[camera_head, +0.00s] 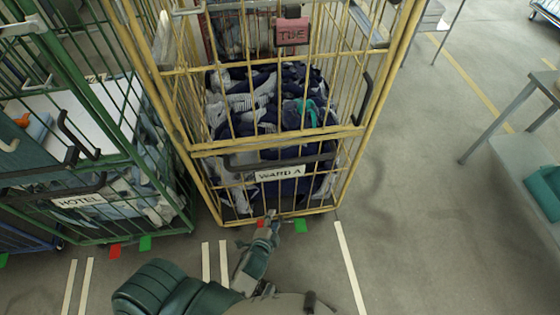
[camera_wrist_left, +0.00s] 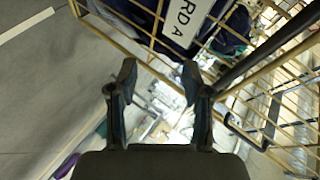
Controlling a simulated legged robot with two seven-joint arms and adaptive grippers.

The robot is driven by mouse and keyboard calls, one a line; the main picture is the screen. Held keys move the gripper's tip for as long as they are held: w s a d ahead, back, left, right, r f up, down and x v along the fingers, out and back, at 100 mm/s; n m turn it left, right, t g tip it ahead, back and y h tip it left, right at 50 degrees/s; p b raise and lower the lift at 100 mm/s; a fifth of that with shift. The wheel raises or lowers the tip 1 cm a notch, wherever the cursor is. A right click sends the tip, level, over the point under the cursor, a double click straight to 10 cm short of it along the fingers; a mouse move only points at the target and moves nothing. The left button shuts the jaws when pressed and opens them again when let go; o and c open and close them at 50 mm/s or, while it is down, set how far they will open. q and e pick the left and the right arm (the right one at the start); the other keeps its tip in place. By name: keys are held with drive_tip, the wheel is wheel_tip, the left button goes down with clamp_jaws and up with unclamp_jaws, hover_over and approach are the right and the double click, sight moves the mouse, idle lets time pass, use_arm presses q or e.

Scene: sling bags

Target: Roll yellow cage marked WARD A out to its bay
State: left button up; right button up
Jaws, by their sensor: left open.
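The yellow cage (camera_head: 270,146) marked WARD A stands upright in the upper middle of the head view, loaded with dark blue, white and teal laundry. Its WARD A label (camera_head: 280,173) sits below a dark handle bar (camera_head: 250,165). A red tab (camera_head: 261,223) and a green tab (camera_head: 301,226) show at its base. My left gripper (camera_head: 270,220) is at the cage's lower front edge, close to the red tab; contact cannot be told. In the left wrist view the left gripper (camera_wrist_left: 158,82) is open and empty, with part of the label (camera_wrist_left: 184,18) beyond it.
A green cage (camera_head: 90,190) marked HOTEL stands close on the left. A red sign (camera_head: 292,32) hangs on the yellow cage. A grey table (camera_head: 505,115) with a lower shelf is at right. White floor lines (camera_head: 350,270) run near the front. Floor between cage and table is clear.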

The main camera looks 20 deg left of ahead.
sight(281, 164)
use_arm(q)
wheel_tip(281, 164, up, 13)
drive_tip(key=w+a+m+t+y, duration=0.1)
drive_tip(key=w+m+t, duration=0.1)
drive_tip(key=m+t, duration=0.1)
drive_tip(key=shift+y, duration=0.3)
drive_tip(key=x, duration=1.5)
drive_tip(key=shift+w+a+f, duration=0.2)
drive_tip(key=shift+w+a, duration=0.05)
drive_tip(key=shift+w, duration=0.05)
drive_tip(key=shift+w+a+f, duration=0.1)
drive_tip(key=shift+w, duration=0.55)
drive_tip(key=shift+c, duration=1)
clamp_jaws()
use_arm(e)
drive_tip(key=shift+s+d+f, duration=0.1)
drive_tip(key=shift+s, duration=0.2)
